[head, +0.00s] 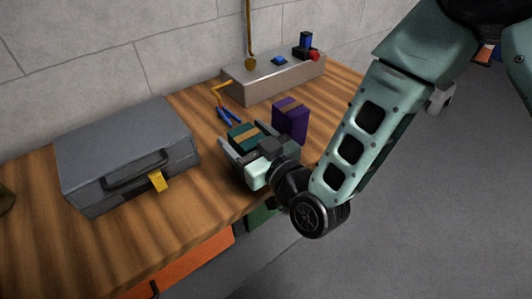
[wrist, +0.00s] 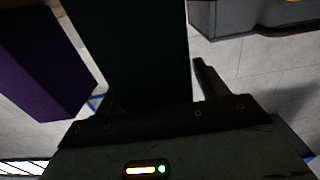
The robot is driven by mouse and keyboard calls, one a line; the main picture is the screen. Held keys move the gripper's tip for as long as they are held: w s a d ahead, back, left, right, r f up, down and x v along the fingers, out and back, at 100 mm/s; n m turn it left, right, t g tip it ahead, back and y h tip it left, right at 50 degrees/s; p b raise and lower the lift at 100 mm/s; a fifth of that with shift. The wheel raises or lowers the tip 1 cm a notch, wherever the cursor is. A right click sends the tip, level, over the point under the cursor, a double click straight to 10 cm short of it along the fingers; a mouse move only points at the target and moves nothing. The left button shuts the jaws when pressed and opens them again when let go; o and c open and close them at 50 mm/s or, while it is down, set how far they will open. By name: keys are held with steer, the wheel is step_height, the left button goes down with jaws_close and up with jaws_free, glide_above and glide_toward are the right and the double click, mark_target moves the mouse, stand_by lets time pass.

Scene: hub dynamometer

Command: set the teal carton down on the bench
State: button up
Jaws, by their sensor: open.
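The teal carton (head: 241,133), with a brown band on top, is on the wooden bench (head: 183,222) or just above it; its underside is hidden. In the wrist view it is a dark block (wrist: 135,45) in the middle. My gripper (head: 250,143) is open, with one finger on each side of the carton. In the wrist view the right finger stands apart from the carton; contact on the left cannot be told.
A purple carton (head: 290,119) stands close to the right, also in the wrist view (wrist: 40,65). A grey toolbox (head: 125,150) with a yellow latch is at left. Blue-handled pliers (head: 228,116) lie behind. A grey box with knobs (head: 275,78) stands by the wall.

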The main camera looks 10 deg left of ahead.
steer(key=v, duration=1.1)
steer(key=shift+p, duration=0.4)
steer(key=shift+w, duration=0.1)
steer(key=s+d+r+g+h, duration=0.2)
steer(key=s+d+g+h, duration=0.1)
steer(key=d, duration=0.3)
steer(key=s+d+r+m+g+h, duration=0.1)
steer(key=s+d+r+g+h, duration=0.1)
steer(key=d+g+h, duration=0.3)
steer(key=s+d+r+m+g+h, duration=0.1)
steer(key=s+d+r+g+h, duration=0.1)
steer(key=d, duration=0.6)
steer(key=s+g+h, duration=0.1)
steer(key=s+h, duration=0.1)
steer(key=h, duration=0.1)
steer(key=shift+s+r+g, duration=0.3)
steer(key=shift+s+g, duration=0.1)
